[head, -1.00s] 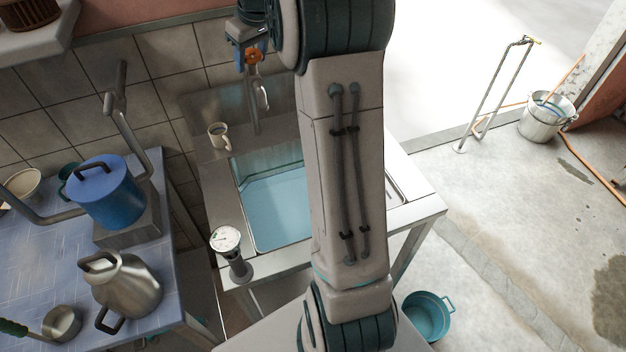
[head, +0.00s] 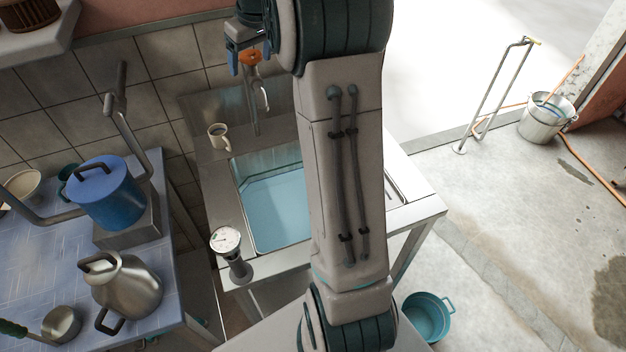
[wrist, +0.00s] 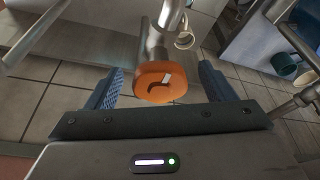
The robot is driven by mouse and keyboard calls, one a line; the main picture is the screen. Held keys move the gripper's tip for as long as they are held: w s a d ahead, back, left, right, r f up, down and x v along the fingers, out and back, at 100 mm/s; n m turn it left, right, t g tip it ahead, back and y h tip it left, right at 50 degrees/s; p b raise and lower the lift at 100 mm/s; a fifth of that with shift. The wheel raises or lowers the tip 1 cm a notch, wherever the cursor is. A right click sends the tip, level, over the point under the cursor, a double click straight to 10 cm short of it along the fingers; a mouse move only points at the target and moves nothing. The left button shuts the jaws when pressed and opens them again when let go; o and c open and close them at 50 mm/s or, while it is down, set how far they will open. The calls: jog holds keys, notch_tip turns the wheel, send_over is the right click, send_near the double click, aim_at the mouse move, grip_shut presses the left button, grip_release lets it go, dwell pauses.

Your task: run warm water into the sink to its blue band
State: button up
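The steel sink (head: 289,249) stands at the wall with bluish water (head: 278,212) in its basin. My arm hides the basin's right part, and I cannot make out the blue band. The tap spout (head: 262,96) rises behind the basin; I cannot see whether water runs from it. An orange tap knob (wrist: 153,84) sits between the two blue fingers of my gripper (wrist: 160,70) in the wrist view, with a gap on each side. My gripper (head: 249,58) is open at the knob in the head view.
A dial gauge (head: 226,240) stands at the sink's front left corner, and a mug (head: 218,136) on its back ledge. A blue pot (head: 106,197) and a steel jug (head: 125,287) stand on the left table. A teal tub (head: 427,316) is on the floor.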

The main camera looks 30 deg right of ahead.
jog(key=shift+r+p, duration=2.85)
jog(key=shift+r, duration=0.75)
jog(key=shift+f, duration=0.1)
jog(key=b+v, duration=0.1)
jog(key=v, duration=1.2)
jog(key=shift+r+b, duration=0.3)
jog(key=shift+r, duration=0.1)
jog(key=shift+s, duration=0.2)
jog(key=s+a+f, duration=0.4)
jog(key=s+f, duration=0.3)
jog(key=s, duration=0.2)
jog(key=s+a+f+m+b, duration=0.1)
jog(key=s+a+f, duration=0.3)
jog(key=s+f, duration=0.3)
jog(key=s+a+f+m+b, duration=0.1)
jog(key=s+a+f, duration=0.4)
jog(key=s+f, duration=0.3)
jog(key=s, duration=0.3)
jog(key=shift+s+h, duration=0.3)
jog(key=shift+s, duration=0.05)
